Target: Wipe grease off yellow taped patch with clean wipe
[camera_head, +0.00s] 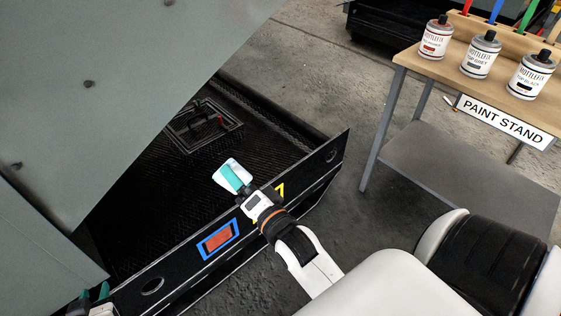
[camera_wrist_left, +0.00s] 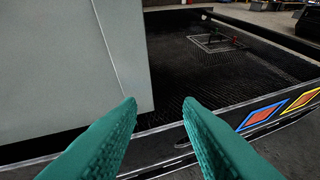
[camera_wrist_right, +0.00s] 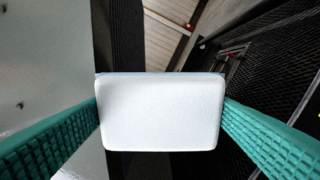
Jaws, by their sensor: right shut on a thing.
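The yellow taped patch (camera_head: 280,189) is on the black side panel and is mostly hidden behind my right wrist in the head view. In the left wrist view the yellow tape frames a red patch (camera_wrist_left: 302,99). My right gripper (camera_head: 235,178) is shut on a white wipe (camera_head: 221,181), above the black tray just inside the panel, apart from the patch. The wipe fills the space between the teal fingers in the right wrist view (camera_wrist_right: 160,112). My left gripper (camera_head: 95,297) is open and empty near the panel's left end, with its fingers apart in the left wrist view (camera_wrist_left: 160,112).
A blue taped red patch (camera_head: 218,240) is left of the yellow one. A large grey panel (camera_head: 90,90) stands over the left of the black tray (camera_head: 150,190). A paint stand (camera_head: 450,70) with several bottles is at the right. Concrete floor lies between.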

